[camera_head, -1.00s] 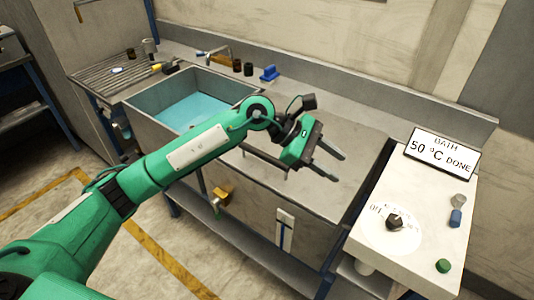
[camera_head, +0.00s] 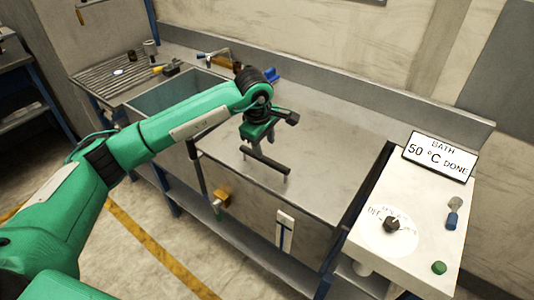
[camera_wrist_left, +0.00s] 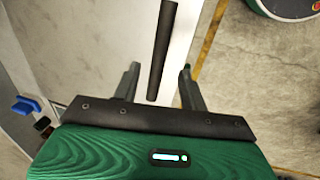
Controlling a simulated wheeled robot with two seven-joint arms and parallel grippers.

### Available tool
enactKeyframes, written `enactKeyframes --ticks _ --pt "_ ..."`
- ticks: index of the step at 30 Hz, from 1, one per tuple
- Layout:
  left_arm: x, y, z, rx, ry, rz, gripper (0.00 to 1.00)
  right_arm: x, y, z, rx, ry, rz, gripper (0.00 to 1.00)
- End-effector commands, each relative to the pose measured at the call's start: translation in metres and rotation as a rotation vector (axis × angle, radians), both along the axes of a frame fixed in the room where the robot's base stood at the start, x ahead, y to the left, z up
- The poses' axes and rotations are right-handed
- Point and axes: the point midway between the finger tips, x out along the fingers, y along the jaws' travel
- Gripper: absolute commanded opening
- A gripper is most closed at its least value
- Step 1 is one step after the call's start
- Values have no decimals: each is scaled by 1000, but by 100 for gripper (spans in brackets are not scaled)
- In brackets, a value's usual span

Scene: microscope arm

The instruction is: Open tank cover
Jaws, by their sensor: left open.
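The tank cover (camera_head: 325,138) is a flat grey metal lid lying closed on the tank in the middle of the head view. Its dark bar handle (camera_head: 266,162) runs along the cover's front edge. My left gripper (camera_head: 260,143) is open and points down right over the handle. In the left wrist view the handle (camera_wrist_left: 163,45) appears between the two open fingers (camera_wrist_left: 160,80), with gaps on both sides. I cannot tell how deep it sits between them. My right gripper is not in view.
A sink basin (camera_head: 150,102) stands left of the cover, partly behind my left arm. A white control panel (camera_head: 420,225) with a dial and a sign reading "BATH 50 °C DONE" (camera_head: 441,156) stands at the right. A brass valve (camera_head: 221,196) sticks out of the tank front.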

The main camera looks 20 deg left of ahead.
Motion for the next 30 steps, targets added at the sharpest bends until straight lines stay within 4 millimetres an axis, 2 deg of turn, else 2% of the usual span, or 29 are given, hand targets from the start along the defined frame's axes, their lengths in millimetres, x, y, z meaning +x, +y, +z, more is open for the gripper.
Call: enactKeyframes --ticks 1,9,15,23,27,30 --pt "1 -1 -9 -1 4 1 43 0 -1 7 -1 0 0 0" --pt "10 -4 -53 -1 3 0 43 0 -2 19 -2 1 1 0" --pt "12 -4 -66 -1 0 1 43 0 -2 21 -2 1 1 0" --pt "12 -5 -67 -1 -1 0 43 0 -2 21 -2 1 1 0" --pt "12 -5 -67 -1 -1 0 16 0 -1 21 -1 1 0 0" --pt "12 -5 -67 -1 -1 0 0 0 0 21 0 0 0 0"
